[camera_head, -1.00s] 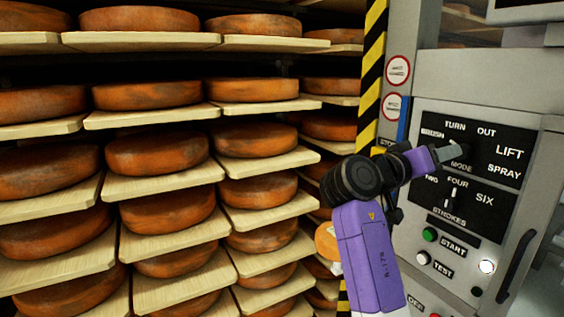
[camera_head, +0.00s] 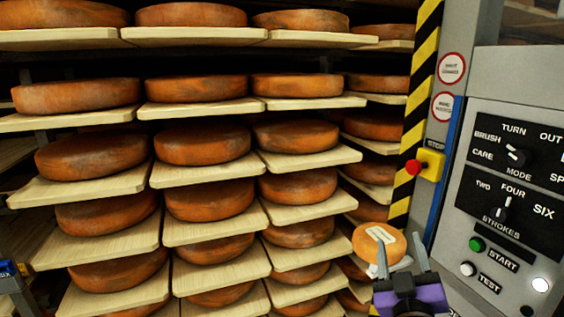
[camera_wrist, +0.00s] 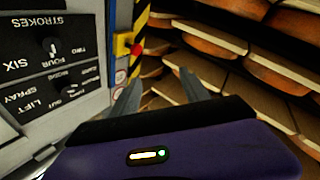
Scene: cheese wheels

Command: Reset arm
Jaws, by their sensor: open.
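My gripper (camera_head: 402,262) is at the lower right of the head view, with its two grey fingers apart and nothing between them. Its fingers also show in the wrist view (camera_wrist: 158,92), spread over the gap between the control panel and the shelves. In the head view the fingertips overlap the lower edge of an orange cheese wheel with a white label (camera_head: 379,243). I cannot tell whether they touch it. The rest of my arm is mostly below the head view.
Cheese wheels (camera_head: 205,144) lie on wooden boards (camera_head: 110,186) in a tall rack at left and centre. The control panel (camera_head: 500,215) stands at right, with knobs and buttons. A red stop button (camera_head: 413,167) on a yellow box sits beside a striped post (camera_head: 424,60).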

